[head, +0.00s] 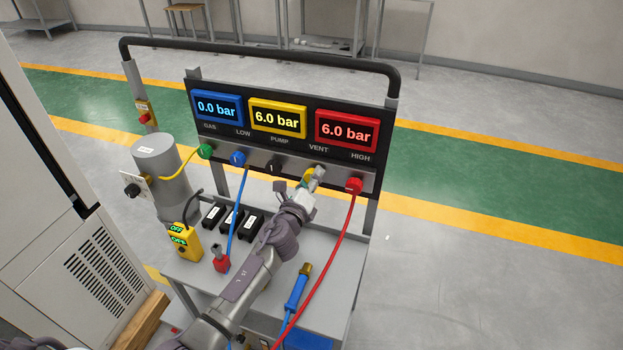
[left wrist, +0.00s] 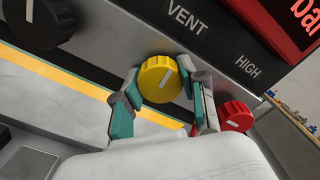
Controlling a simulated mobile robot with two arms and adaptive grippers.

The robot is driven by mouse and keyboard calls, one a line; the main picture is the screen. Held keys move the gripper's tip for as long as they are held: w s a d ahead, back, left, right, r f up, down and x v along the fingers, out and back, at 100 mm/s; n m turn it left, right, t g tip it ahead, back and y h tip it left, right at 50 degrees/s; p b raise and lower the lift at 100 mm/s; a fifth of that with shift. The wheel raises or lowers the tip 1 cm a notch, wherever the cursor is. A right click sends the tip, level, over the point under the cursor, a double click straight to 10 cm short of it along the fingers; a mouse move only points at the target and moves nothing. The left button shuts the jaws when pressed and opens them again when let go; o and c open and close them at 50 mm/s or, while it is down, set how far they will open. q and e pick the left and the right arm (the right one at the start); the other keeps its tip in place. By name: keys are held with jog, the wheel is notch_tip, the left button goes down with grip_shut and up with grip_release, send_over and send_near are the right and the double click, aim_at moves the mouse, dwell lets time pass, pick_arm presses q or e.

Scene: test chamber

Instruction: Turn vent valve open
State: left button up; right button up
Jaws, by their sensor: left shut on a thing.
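The yellow vent valve knob (left wrist: 160,79) sits on the panel under the VENT label (left wrist: 186,17), with a white pointer line tilted from vertical. My left gripper (left wrist: 162,100) is shut on it, a finger on each side. In the head view my left gripper (head: 313,180) reaches the panel below VENT and hides most of the knob. The displays read 0.0 bar on blue (head: 217,108), 6.0 bar on yellow (head: 277,118) and 6.0 bar on red (head: 347,130). My right gripper is not in view.
A red HIGH fitting (head: 354,186) with a red hose is close on the right. The black PUMP knob (head: 273,166) is on the left.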

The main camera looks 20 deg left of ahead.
pick_arm(q)
jog(key=n, duration=0.4)
jog(key=shift+n+b, duration=0.4)
jog(key=n, duration=0.8)
jog(key=shift+n, duration=0.4)
jog(key=shift+f+n, duration=0.1)
jog(key=shift+n, duration=1.8)
jog(key=o, duration=1.1)
jog(key=shift+o, duration=0.2)
jog(key=s, duration=1.2)
jog(key=shift+a, duration=0.2)
